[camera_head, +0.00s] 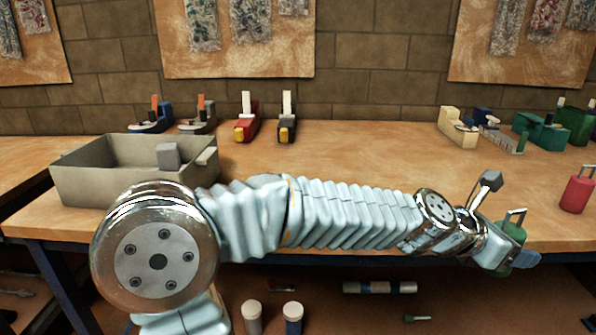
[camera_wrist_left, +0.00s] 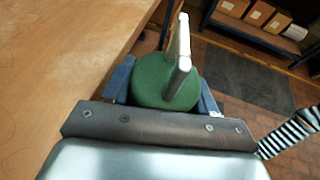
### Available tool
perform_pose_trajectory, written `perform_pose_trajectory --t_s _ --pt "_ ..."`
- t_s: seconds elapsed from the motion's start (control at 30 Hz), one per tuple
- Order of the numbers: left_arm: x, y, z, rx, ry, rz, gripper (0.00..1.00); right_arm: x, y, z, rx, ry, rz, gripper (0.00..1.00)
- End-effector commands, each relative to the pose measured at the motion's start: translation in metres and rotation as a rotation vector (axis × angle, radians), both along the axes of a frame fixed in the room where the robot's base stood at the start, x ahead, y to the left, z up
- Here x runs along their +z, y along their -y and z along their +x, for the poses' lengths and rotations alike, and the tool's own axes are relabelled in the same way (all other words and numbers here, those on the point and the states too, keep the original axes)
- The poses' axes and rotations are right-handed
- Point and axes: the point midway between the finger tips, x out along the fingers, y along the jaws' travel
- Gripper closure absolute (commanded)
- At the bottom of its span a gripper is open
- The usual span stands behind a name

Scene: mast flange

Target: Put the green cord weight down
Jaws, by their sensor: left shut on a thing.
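The green cord weight (camera_head: 517,231), a round body with a pale upright loop handle, is at the right of the head view. My left gripper (camera_head: 512,258) is shut on it near the table's front edge. In the left wrist view the green cord weight (camera_wrist_left: 150,82) sits between the blue fingers of my left gripper (camera_wrist_left: 163,90). The table top is on its left there and the floor on its right. Its underside is hidden, so I cannot tell whether it touches anything. My right gripper is not in view.
A red weight with a handle (camera_head: 577,193) stands on the table (camera_head: 350,165) at the right. Several toy-like boats and blocks line the back. A grey bin (camera_head: 90,185) with a grey block inside stands at the left. The middle of the table is clear.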

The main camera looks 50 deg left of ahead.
Motion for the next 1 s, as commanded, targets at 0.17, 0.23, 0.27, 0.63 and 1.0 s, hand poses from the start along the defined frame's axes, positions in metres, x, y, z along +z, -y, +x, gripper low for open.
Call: perform_pose_trajectory --t_s 0.17,0.23,0.27,0.63,1.0 --pt "-0.017 0.01 0.006 0.032 0.0 -0.005 0.88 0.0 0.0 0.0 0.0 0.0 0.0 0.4" --pt "-0.022 0.012 0.009 0.043 0.001 -0.003 0.88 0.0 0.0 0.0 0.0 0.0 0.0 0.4" --pt "-0.025 0.013 0.01 0.049 0.001 -0.002 0.88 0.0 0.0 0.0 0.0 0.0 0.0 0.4" --pt "-0.054 0.025 0.022 0.112 0.0 0.005 0.88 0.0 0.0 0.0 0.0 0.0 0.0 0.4" --pt "-0.136 0.055 0.054 0.283 -0.005 0.006 0.88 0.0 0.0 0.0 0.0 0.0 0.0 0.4"
